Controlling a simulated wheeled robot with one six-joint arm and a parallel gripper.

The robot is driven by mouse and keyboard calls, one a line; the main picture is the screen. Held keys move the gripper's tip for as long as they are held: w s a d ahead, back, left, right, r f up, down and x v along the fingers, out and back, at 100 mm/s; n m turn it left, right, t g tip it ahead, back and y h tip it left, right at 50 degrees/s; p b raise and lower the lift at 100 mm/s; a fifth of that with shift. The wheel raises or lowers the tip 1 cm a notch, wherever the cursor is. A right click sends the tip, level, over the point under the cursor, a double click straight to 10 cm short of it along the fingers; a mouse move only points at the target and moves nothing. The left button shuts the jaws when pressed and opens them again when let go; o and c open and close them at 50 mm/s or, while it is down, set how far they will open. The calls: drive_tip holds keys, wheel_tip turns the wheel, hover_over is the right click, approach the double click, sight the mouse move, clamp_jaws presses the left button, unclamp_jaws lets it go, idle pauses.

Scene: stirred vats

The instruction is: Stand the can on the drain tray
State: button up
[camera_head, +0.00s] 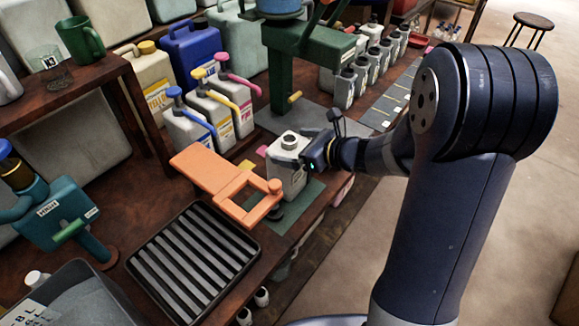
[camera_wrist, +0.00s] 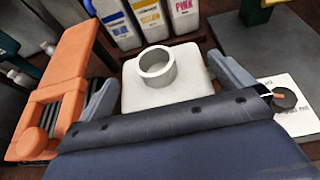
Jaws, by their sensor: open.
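My gripper (camera_head: 305,158) is at the can's right side in the head view. In the wrist view its two fingers (camera_wrist: 166,85) are spread on either side of the can, with a gap showing at each side. The drain tray (camera_head: 193,262), black and ribbed, lies empty at the front of the bench. The can's lower part is partly hidden by an orange fixture.
The orange fixture (camera_head: 225,185) stands between the can and the tray. Pump-top jugs (camera_head: 215,103) labelled blue, yellow and pink stand behind the can. A green stand (camera_head: 283,75) rises behind, and a grey bin (camera_head: 75,297) is left of the tray.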

drive_tip(key=shift+x, duration=1.1)
drive_tip(key=c, duration=1.1)
